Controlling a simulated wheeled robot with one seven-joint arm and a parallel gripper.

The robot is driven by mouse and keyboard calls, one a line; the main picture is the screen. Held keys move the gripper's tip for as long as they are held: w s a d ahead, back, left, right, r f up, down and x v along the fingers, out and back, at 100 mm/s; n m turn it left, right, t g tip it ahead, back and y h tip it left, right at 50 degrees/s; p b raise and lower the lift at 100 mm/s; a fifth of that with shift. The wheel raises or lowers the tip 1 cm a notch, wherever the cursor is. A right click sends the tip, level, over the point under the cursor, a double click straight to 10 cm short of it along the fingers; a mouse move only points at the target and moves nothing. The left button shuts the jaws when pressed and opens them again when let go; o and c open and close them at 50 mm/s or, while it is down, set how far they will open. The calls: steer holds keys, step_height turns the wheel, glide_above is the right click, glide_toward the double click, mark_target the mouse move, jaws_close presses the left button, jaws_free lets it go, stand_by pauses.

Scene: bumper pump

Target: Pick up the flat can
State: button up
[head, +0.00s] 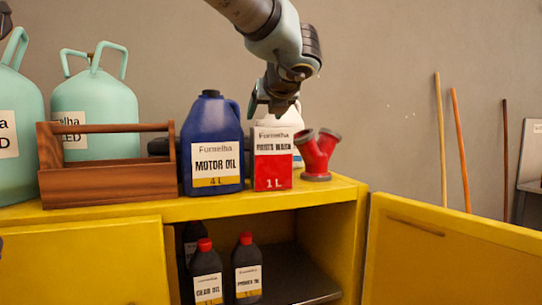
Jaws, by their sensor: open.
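The flat can is most likely the red and white rectangular can (272,172) labelled "1 L", standing upright on top of the yellow cabinet. My gripper (271,110) points down just above it, open and with nothing seen between its fingers. The fingertips show near the can's top edge; I cannot tell whether they touch it or are a little behind or in front of it. The can's top is partly hidden by the gripper.
A blue motor oil jug (211,145) stands close left of the can, a red pipe fitting (316,158) close right, and a white bottle (290,119) behind. A wooden tool carrier (108,183) and teal tanks (95,105) stand left. The yellow cabinet (120,222) has an open door (450,255).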

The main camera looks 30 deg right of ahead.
mark_target(264, 127)
steer(key=x, duration=0.3)
steer(key=shift+w, duration=0.1)
jaws_close()
stand_by(0.4)
stand_by(0.8)
steer(key=shift+r+p, duration=0.1)
steer(key=shift+p, duration=0.2)
